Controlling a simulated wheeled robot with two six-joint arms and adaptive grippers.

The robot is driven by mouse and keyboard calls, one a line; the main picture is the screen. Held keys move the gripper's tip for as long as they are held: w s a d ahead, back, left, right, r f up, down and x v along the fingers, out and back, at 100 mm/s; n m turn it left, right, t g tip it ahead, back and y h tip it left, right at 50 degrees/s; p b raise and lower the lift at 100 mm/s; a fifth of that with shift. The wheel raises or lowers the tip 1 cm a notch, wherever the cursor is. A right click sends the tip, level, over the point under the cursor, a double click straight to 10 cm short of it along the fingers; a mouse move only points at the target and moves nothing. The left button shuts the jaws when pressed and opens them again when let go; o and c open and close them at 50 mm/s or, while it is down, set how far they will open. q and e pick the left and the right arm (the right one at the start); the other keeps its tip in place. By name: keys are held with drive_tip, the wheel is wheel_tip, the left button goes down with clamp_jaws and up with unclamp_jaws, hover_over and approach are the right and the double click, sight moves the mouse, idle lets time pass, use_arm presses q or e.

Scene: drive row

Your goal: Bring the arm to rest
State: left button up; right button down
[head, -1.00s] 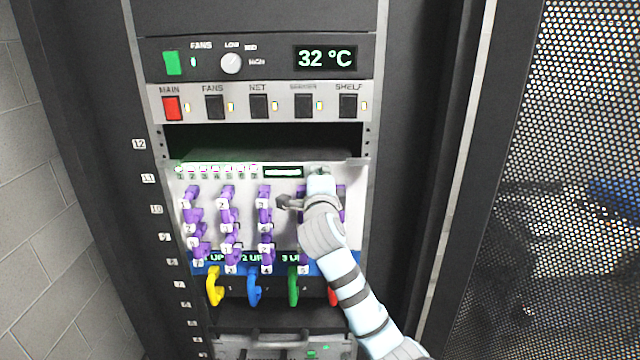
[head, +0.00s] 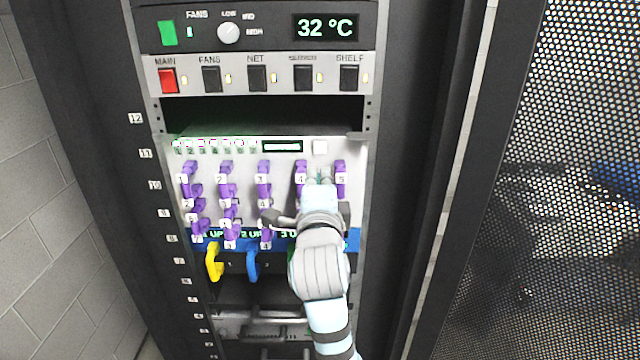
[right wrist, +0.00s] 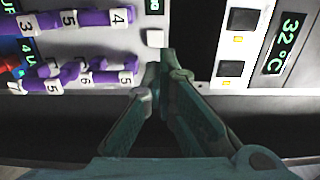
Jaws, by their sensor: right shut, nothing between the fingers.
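My right gripper (head: 318,178) is shut and empty in front of the rack's white panel, over the purple handles at the right. In the right wrist view its fingers (right wrist: 166,56) meet at the tips, close to a small white square button (right wrist: 155,38). In the head view that button (head: 320,147) sits above the gripper, apart from it. My right arm comes up from the bottom and hides the lower right handles and part of the blue strip. My left gripper is not in view.
The rack holds several purple numbered handles (head: 263,180), a yellow handle (head: 213,262) and a blue handle (head: 252,266). Above are a switch row with a red MAIN switch (head: 168,81) and a display (head: 325,28) reading 32 °C. A perforated door (head: 560,130) stands at the right.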

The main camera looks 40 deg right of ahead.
drive_tip(key=shift+s, duration=0.3)
drive_tip(key=shift+w, duration=0.1)
drive_tip(key=w+a+f+n+g+y, duration=0.1)
drive_tip(key=w+a+f+n+y, duration=0.15)
drive_tip(key=f+n, duration=0.75)
drive_tip(key=w+a+f+n+g+y, duration=0.2)
drive_tip(key=w+f+y, duration=0.15)
drive_tip(key=f, duration=1.45)
drive_tip(key=s+a+f+n+g+y, duration=0.1)
drive_tip(key=s+f+n, duration=0.2)
drive_tip(key=f, duration=0.5)
drive_tip(key=s+a+f+n+g+y, duration=0.1)
drive_tip(key=s+f+n, duration=0.15)
drive_tip(key=f, duration=0.65)
drive_tip(key=s+a+f+n+g+y, duration=0.1)
drive_tip(key=s+f+n+g, duration=0.4)
drive_tip(key=s+f, duration=1.5)
drive_tip(key=s+f+n+g, duration=0.1)
drive_tip(key=s+f, duration=0.2)
drive_tip(key=s, duration=0.8)
drive_tip(key=s+d+f+n+g+b, duration=0.1)
drive_tip(key=s+f+n+g, duration=0.1)
drive_tip(key=s, duration=1)
drive_tip(key=shift+f+y, duration=0.4)
drive_tip(key=shift+f, duration=0.35)
